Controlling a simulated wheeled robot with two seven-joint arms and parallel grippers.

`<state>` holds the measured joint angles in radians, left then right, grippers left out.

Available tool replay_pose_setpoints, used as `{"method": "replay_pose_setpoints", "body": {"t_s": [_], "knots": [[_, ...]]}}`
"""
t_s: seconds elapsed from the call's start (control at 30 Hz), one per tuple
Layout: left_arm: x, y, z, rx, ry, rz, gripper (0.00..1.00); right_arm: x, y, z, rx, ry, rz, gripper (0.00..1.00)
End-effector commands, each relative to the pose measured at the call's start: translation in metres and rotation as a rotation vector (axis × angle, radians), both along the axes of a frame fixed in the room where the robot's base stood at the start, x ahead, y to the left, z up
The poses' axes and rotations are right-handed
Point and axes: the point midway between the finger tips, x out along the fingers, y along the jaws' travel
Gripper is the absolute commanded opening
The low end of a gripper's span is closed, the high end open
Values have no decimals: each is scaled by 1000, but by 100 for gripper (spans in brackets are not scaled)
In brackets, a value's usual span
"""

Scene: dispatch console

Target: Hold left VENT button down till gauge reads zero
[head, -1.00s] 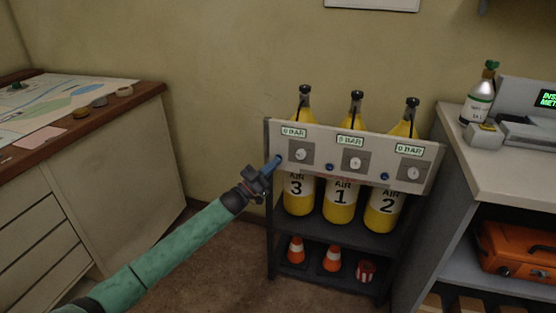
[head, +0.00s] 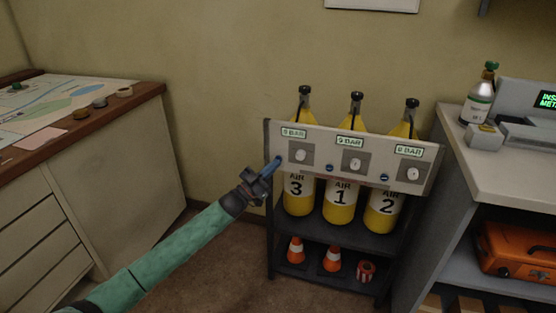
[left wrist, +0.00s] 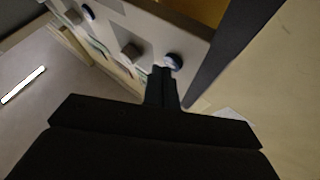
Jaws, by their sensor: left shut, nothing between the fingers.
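A grey panel (head: 425,183) spans the front of the bottle rack, with three green gauge displays and small blue buttons. The left gauge (head: 294,133) seems to read 0 BAR, but its digit is tiny. My left gripper (head: 272,166) is shut and empty, its tips at the left VENT button (head: 279,160) on the panel's left end. In the left wrist view, the shut fingers (left wrist: 163,80) end right at the blue button (left wrist: 174,61) and partly overlap it. I cannot tell whether the button is pressed in. My right gripper is not in view.
Yellow air bottles (head: 339,203) stand behind the panel. A counter (head: 483,168) stands close at the right and a map table (head: 95,130) at the left. Floor between table and rack is clear.

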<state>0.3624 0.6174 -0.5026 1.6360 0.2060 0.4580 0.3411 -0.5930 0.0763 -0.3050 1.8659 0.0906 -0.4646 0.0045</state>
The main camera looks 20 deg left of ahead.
Motion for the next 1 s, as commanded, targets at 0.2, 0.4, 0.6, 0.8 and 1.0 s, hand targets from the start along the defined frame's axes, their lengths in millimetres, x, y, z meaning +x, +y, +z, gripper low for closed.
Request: {"method": "replay_pose_setpoints", "body": {"t_s": [0.2,0.4,0.6,0.8,1.0], "knots": [[-9,0,1,0,0,0,0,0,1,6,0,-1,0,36],[-9,0,0,0,-1,-1,0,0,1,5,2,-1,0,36],[-14,0,1,0,0,-1,0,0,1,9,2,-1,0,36],[-29,1,2,-1,1,0,0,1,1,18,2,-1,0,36],[-45,1,2,1,0,-1,0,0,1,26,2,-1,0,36]]}}
